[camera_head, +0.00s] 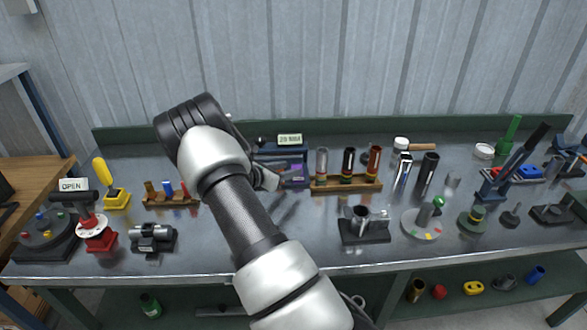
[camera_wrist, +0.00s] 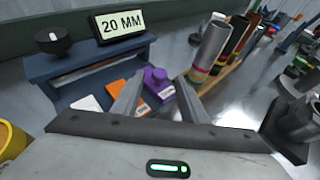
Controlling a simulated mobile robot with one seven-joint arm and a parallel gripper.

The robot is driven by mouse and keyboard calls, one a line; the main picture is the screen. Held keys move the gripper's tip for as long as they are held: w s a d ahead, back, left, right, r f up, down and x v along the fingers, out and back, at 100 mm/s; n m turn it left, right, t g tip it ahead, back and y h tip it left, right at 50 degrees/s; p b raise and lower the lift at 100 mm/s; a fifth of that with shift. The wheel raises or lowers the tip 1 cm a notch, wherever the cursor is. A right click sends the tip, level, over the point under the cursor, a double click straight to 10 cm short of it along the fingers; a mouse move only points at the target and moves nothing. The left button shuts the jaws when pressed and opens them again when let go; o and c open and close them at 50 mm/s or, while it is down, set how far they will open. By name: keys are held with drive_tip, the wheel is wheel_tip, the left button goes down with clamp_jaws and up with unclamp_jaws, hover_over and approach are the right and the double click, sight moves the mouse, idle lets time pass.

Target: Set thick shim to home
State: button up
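A dark blue stand (camera_wrist: 80,68) carries a sign reading 20 MM (camera_wrist: 118,23). White, orange (camera_wrist: 118,93) and purple (camera_wrist: 158,84) pieces sit at its front; the purple one has a knob on top. In the head view the purple piece (camera_head: 297,170) shows just right of my gripper (camera_head: 272,180). These look like the shims, but I cannot tell which is the thick one. In the wrist view my gripper (camera_wrist: 160,82) has its fingers apart, with the purple piece showing between and beyond the fingertips. I cannot tell whether they touch it.
A wooden rack (camera_head: 346,186) with several upright tubes stands close right of the stand. A small black bowl-like part (camera_wrist: 53,40) sits on the stand's top. A muffler fixture (camera_head: 364,224) stands front right. The bench front at the centre is largely hidden by my arm.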

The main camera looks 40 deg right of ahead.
sight(297, 167)
drive_tip(key=shift+x, duration=1.8)
drive_tip(key=shift+w, duration=0.1)
clamp_jaws()
